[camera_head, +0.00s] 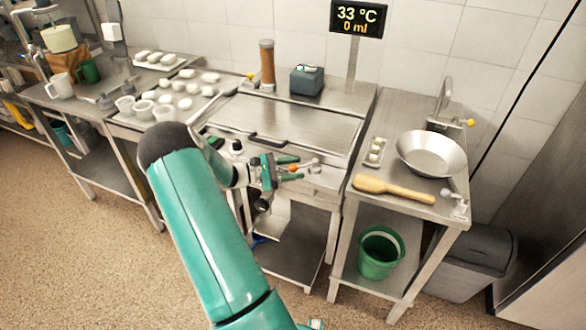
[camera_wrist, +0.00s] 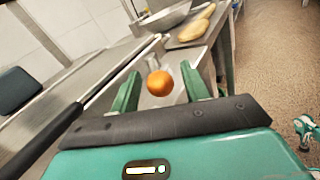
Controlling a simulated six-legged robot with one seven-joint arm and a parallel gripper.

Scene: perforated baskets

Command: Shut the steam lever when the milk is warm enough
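An orange ball-shaped knob (camera_wrist: 160,83) shows between my fingers in the wrist view, apart from both. I cannot tell for certain whether it is the steam lever's knob. A black display (camera_head: 357,18) on a post reads 33 °C and 0 ml. I cannot make out any milk.
A steel bowl (camera_head: 432,152) and a wooden paddle (camera_head: 394,188) lie on the right counter. A green bucket (camera_head: 380,252) stands on its lower shelf. A pepper mill (camera_head: 267,66) and a dark box (camera_head: 306,80) stand at the back. Trays with white pieces (camera_head: 190,88) are left.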

